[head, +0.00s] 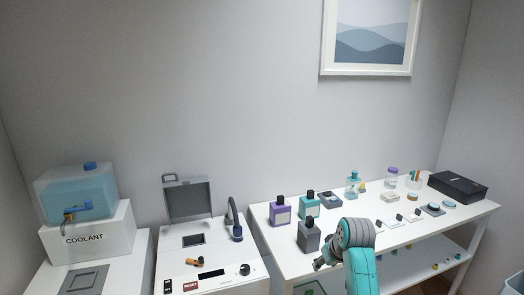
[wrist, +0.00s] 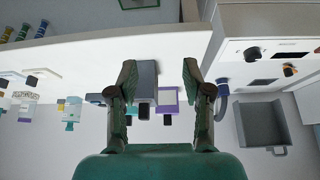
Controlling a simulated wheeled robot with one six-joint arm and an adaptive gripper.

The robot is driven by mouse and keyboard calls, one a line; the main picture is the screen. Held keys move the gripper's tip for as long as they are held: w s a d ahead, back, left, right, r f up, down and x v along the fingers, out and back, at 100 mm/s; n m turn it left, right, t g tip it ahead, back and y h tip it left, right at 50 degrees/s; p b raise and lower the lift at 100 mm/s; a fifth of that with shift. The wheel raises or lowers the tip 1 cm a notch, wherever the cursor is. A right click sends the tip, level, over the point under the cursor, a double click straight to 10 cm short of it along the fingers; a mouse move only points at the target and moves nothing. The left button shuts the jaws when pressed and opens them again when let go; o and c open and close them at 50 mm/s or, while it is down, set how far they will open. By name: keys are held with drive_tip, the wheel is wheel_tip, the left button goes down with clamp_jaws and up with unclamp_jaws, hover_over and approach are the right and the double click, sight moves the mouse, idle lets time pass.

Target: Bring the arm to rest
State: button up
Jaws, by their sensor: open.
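My gripper (head: 322,264) is at the front edge of the white table (head: 262,222) in the head view, just in front of and below the grey bottle (head: 308,239). In the wrist view my gripper (wrist: 160,76) has its two fingers spread wide apart with nothing held. The grey bottle (wrist: 147,74) shows in the gap beyond the fingers, with a purple bottle (wrist: 168,100) behind it. The grey bottle stands upright on the table. My teal and grey arm is bent and hides part of the table front.
A purple bottle (head: 281,213) and a teal bottle (head: 309,205) stand close by. Small items and a black case (head: 458,186) lie farther right. Left of the table are a white machine (head: 211,262) with a raised grey lid (head: 188,199) and a coolant tank (head: 77,193).

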drive_tip(key=s+f+m+t, duration=0.2)
drive_tip(key=s+f+t, duration=0.1)
drive_tip(key=s+f, duration=1.65)
drive_tip(key=s+f+t+h, duration=0.15)
drive_tip(key=s+f, duration=0.25)
drive_tip(key=s, duration=0.5)
drive_tip(key=s+r+t, duration=0.1)
drive_tip(key=s+r, duration=0.1)
drive_tip(key=s, duration=0.7)
drive_tip(key=s+r+t, duration=0.2)
drive_tip(key=s+r, duration=0.1)
drive_tip(key=s, duration=0.6)
drive_tip(key=s+r+m+t, duration=0.1)
drive_tip(key=s+r+t, duration=0.1)
drive_tip(key=s+r, duration=1.1)
drive_tip(key=shift+s+a+r, duration=0.35)
drive_tip(key=shift+a+r, duration=0.1)
drive_tip(key=shift+r, duration=0.05)
